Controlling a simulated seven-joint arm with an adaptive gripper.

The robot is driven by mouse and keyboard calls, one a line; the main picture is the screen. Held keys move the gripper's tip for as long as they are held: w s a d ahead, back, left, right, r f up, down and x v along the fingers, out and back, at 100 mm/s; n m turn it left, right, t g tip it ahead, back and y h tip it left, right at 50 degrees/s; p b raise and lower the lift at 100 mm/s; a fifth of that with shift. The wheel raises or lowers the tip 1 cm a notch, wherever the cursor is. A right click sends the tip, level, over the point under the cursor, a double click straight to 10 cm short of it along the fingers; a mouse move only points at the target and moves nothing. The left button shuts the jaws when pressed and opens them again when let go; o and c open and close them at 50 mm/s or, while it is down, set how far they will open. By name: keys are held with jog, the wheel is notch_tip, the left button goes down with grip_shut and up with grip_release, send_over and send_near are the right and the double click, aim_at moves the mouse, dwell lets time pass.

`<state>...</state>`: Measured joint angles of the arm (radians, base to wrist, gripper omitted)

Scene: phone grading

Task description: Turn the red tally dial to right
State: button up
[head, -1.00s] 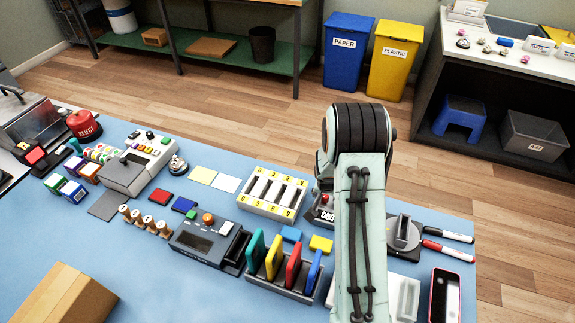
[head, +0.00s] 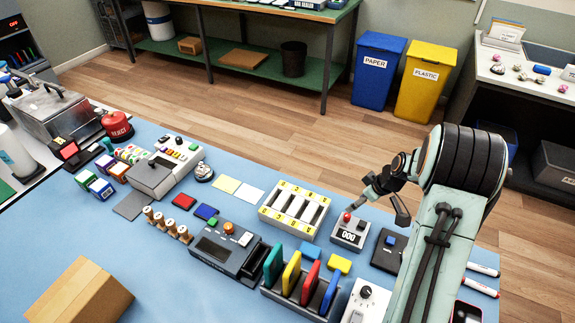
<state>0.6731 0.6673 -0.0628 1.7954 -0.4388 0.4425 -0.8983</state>
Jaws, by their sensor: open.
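The tally counter (head: 350,232) is a small light box with a dark display reading 000. It stands on the blue mat, right of the yellow-and-white slotted tray. Its red dial (head: 347,217) is the small red knob on top, at the back left; which way it is turned is too small to tell. My gripper (head: 376,207) is open and empty, just above and to the right of the counter. One dark fingertip comes close to the red dial; I cannot tell whether they touch.
A dark pad with a blue button (head: 388,250) lies right of the counter, beside my arm. The slotted tray (head: 295,212) stands at left. In front are upright coloured plates (head: 311,285) and a white box with a dark knob (head: 366,293). Open floor lies behind the mat.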

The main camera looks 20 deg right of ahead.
jog(key=w+a+r+n+t, duration=0.2)
jog(key=w+a+r+n, duration=0.15)
jog(key=a+r, duration=0.55)
jog(key=s+a+r, duration=0.4)
jog(key=a+r, duration=0.5)
jog(key=shift+a+n, duration=0.15)
jog(key=shift+n, duration=0.2)
